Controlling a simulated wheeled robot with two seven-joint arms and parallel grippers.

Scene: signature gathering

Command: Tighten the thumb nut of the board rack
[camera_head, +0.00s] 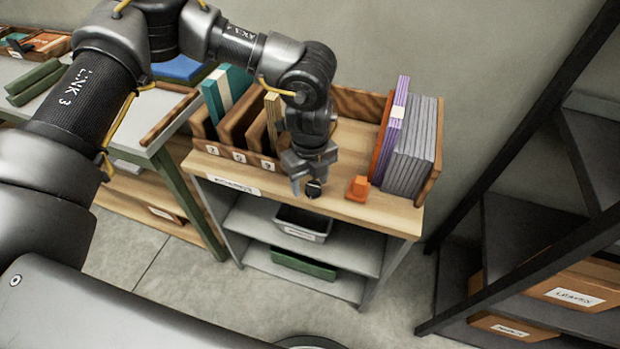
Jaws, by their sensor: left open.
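The wooden board rack (433,182) stands on top of a low shelf unit, with grey boards (412,143), purple boards (391,130) and an orange one at its right end. A small round black knob (313,189), which looks like the thumb nut, shows at the front edge of the unit's wooden top. My left gripper (311,183) points down, open, with its fingers around or just above the knob; I cannot tell whether they touch it. The gripper hides part of the rack behind it. My right gripper is not in view.
An orange block (358,188) sits close to the right of the gripper. Numbered wooden slots with teal boards (227,91) stand to the left. Below are a grey bin (303,224) and a green tray (303,264). A dark shelf frame (520,130) rises at the right.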

